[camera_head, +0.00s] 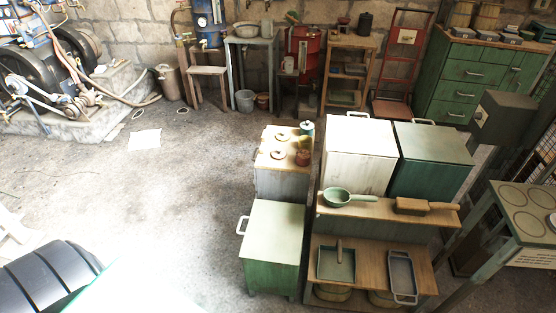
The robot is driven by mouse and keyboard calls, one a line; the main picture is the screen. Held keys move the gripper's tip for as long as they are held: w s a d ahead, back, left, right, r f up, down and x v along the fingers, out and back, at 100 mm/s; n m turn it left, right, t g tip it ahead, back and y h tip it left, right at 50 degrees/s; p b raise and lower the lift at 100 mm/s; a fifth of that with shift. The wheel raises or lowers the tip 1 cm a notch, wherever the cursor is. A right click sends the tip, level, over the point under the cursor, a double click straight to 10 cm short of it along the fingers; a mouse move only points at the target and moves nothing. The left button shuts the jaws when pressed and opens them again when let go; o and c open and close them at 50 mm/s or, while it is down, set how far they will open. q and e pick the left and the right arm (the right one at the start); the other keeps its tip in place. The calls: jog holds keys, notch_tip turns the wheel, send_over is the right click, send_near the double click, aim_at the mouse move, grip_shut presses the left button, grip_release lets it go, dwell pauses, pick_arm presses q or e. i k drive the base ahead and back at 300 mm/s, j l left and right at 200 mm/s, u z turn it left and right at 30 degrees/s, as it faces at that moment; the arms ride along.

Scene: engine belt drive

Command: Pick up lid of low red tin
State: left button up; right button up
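A small, low reddish-brown tin (303,158) stands at the front right of a wooden-topped cabinet (281,182). It is too small in the picture to tell whether a lid sits on it. A teal tin (307,129) stands behind it at the back right corner, with a small yellowish thing (304,142) between them. Neither of my grippers shows in the head view.
A green cabinet with a pale top (272,227) stands in front. White (358,142) and green (431,150) chests stand behind. The floor to the left is mostly open.

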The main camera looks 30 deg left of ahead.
aim_at(277, 154)
jog(key=z, duration=1.45)
jog(key=k+j+z, duration=0.15)
jog(key=j, duration=0.25)
jog(key=k+j+z, duration=0.15)
jog(key=j, duration=0.3)
jog(key=k+j+z, duration=0.1)
jog(key=j, duration=0.3)
jog(key=k+j+z, duration=0.3)
jog(key=k+j, duration=0.15)
jog(key=j, duration=0.25)
